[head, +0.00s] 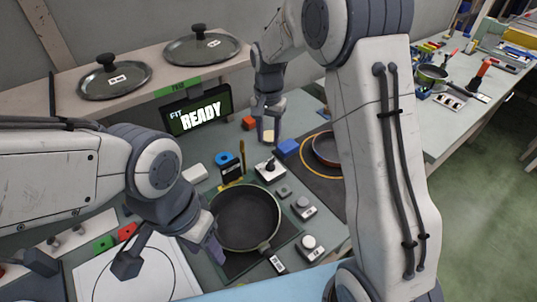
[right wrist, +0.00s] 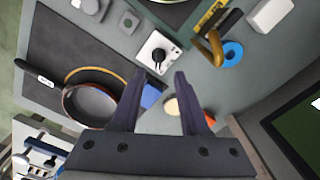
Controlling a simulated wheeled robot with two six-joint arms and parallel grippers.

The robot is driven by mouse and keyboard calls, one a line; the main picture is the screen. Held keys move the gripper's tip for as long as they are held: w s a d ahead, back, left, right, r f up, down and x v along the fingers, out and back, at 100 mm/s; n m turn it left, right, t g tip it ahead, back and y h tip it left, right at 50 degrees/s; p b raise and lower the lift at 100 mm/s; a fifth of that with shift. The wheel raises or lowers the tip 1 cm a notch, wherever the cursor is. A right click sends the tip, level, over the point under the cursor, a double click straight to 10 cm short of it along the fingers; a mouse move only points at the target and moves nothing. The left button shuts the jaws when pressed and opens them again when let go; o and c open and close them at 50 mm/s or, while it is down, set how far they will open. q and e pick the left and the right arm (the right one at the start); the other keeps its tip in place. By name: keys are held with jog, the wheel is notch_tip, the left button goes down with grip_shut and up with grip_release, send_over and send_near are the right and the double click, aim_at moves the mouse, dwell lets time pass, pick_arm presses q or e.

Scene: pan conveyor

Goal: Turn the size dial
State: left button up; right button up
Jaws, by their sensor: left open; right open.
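The likely size dial is a white square plate with a black pointer knob (head: 270,168), on the grey table behind the big pan. It also shows in the right wrist view (right wrist: 158,55), just beyond the fingertips. My right gripper (head: 267,136) hangs above and behind the dial, pointing down.
A blue block (head: 287,148), a blue ring (head: 223,158) and a smaller reddish pan (head: 327,149) lie near the dial.

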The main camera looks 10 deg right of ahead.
aim_at(270, 162)
jog(key=f, duration=0.7)
jog(key=f+p, duration=0.1)
jog(key=f, duration=0.2)
jog(key=shift+w+d+f, duration=0.25)
jog(key=shift+w+f, duration=0.05)
jog(key=shift+f, duration=0.1)
grip_shut()
